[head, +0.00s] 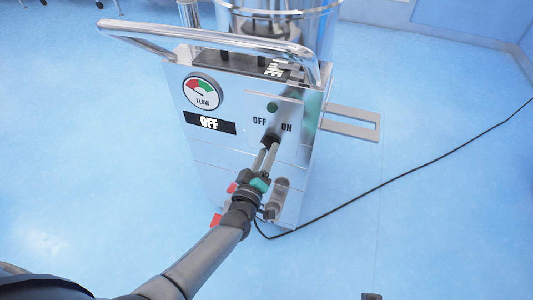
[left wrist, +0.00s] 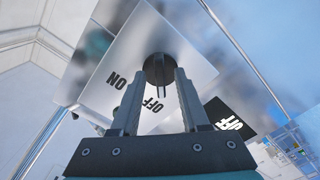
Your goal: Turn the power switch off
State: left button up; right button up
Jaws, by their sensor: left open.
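The power switch is a dark round knob (head: 270,140) on the front of a shiny metal machine (head: 215,160), below the labels OFF and ON. In the left wrist view the knob (left wrist: 158,66) shows between and beyond my fingertips, and its narrow ridge points toward the OFF label (left wrist: 153,105). My left gripper (head: 268,152) is open, with its fingertips close to the knob; I cannot tell whether they touch it. It also shows in the left wrist view (left wrist: 159,80). A black display (head: 209,123) reads OFF.
A FLOW gauge (head: 202,92) and a dark green lamp (head: 272,107) are on the panel. A metal handle bar (head: 230,47) runs above it. A bracket (head: 350,122) sticks out right. A black cable (head: 390,180) crosses the otherwise clear blue floor (head: 440,220).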

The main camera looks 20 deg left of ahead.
pick_arm(q)
jog(key=shift+s, duration=0.45)
jog(key=s+p, duration=0.4)
jog(key=s, duration=1)
jog(key=shift+s+a, duration=0.2)
jog(key=shift+a, duration=0.05)
pick_arm(e)
jog(key=s+d+f, duration=0.2)
jog(key=s+f, duration=0.2)
jog(key=f, duration=0.4)
jog(key=shift+s+d+g, duration=0.15)
jog(key=shift+d+g, duration=0.1)
jog(key=shift+g, duration=0.05)
